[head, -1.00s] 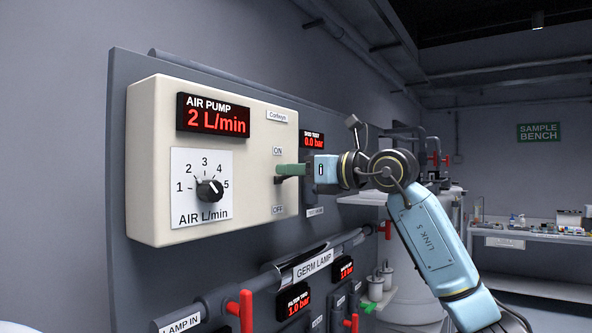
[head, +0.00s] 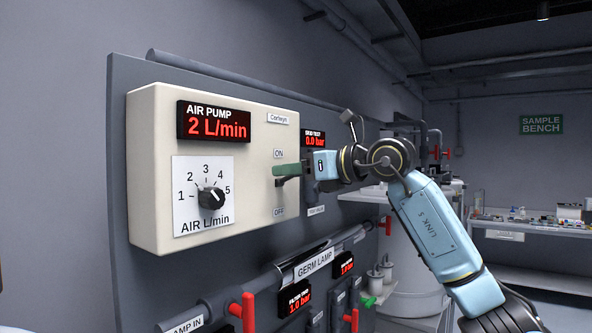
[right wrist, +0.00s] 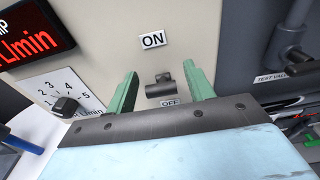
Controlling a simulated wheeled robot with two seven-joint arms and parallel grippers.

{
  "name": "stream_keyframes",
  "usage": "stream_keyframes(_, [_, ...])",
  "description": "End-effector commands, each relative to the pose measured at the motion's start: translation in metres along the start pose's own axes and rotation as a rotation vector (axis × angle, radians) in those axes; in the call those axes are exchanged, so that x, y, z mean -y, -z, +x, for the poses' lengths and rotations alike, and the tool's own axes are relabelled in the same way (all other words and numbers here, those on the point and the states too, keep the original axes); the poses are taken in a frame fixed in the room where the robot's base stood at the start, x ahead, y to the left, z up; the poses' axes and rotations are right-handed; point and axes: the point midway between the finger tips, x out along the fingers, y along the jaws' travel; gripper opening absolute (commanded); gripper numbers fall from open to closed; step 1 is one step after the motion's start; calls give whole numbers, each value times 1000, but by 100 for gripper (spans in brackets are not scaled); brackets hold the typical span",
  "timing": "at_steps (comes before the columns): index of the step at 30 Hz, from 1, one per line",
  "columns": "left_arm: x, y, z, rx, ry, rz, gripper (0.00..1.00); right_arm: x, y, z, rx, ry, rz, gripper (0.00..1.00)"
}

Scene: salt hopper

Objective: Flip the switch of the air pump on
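The air pump box (head: 150,140) is a cream panel on the wall board, its red display reading 2 L/min. Its switch (right wrist: 159,86) is a short dark lever on the box front, between the ON label (head: 279,153) and the OFF label (head: 279,211). In the right wrist view the lever sits low, close above the OFF label. My right gripper (head: 279,170) is open at the box front, its green fingers (right wrist: 161,72) on either side of the lever with gaps. In the head view the fingers partly hide the switch. My left gripper is not in view.
Below are the germ lamp pipe (head: 313,264) and red valve handles (head: 247,311). A grey fitting (right wrist: 296,60) stands right of the box in the right wrist view.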

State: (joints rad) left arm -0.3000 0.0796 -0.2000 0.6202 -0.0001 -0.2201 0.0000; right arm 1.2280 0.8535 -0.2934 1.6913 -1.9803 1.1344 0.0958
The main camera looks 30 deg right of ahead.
Motion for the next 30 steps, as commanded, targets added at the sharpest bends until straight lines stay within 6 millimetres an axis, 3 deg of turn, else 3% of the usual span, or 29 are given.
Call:
stream_keyframes(11, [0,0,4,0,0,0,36,0,1,-7,-1,1,0,53])
stream_keyframes(24, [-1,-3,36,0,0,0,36,1,3,-98,1,4,-2,53])
stream_keyframes(30, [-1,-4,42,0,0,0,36,1,1,-126,0,2,-1,53])
